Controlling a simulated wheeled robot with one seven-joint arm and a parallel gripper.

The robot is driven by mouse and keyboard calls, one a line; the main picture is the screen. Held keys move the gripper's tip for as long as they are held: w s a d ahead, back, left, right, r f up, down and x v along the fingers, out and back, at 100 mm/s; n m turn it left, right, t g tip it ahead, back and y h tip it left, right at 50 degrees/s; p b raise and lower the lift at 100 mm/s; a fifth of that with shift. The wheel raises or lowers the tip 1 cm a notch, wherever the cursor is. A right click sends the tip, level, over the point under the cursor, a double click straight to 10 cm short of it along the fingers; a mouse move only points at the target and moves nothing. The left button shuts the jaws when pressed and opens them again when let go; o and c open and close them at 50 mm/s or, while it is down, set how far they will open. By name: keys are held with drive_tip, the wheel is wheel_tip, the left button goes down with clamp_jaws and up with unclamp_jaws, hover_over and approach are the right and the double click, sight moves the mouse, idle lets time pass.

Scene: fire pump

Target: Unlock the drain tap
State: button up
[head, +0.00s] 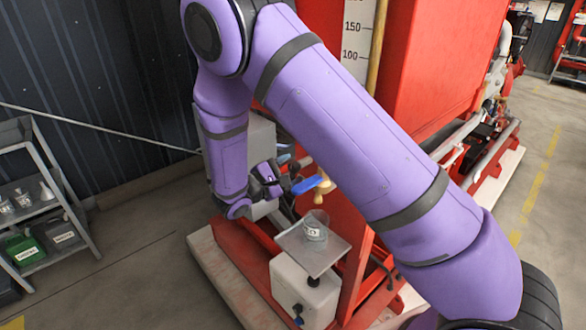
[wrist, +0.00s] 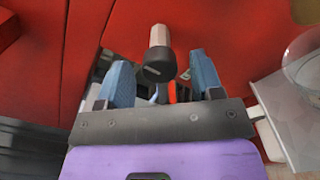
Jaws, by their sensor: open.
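What looks like the drain tap's knob (wrist: 159,55) sticks out from a red surface in the wrist view. It is a pale cylinder with a dark round end marked by a light line. My gripper (wrist: 163,78) is open, with one blue finger on each side of the knob and visible gaps beside it. I cannot tell how deep the knob sits between the fingers. In the head view, my gripper (head: 300,170) is beside the red tank, and a pale brass-coloured part (head: 323,185) shows at a blue fingertip. My arm and gripper hide much of the area around it.
A clear beaker (head: 314,227) stands on a metal plate (head: 326,254) above a light grey box (head: 300,290), just below my gripper. The red tank (head: 440,60) rises behind. A shelf (head: 45,210) with bins stands at left. Floor is clear between shelf and pump base.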

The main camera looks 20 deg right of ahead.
drive_tip(key=shift+w+d, duration=0.25)
drive_tip(key=shift+d, duration=0.45)
drive_tip(key=shift+c, duration=0.3)
drive_tip(key=c, duration=0.9)
drive_tip(key=shift+o, duration=0.2)
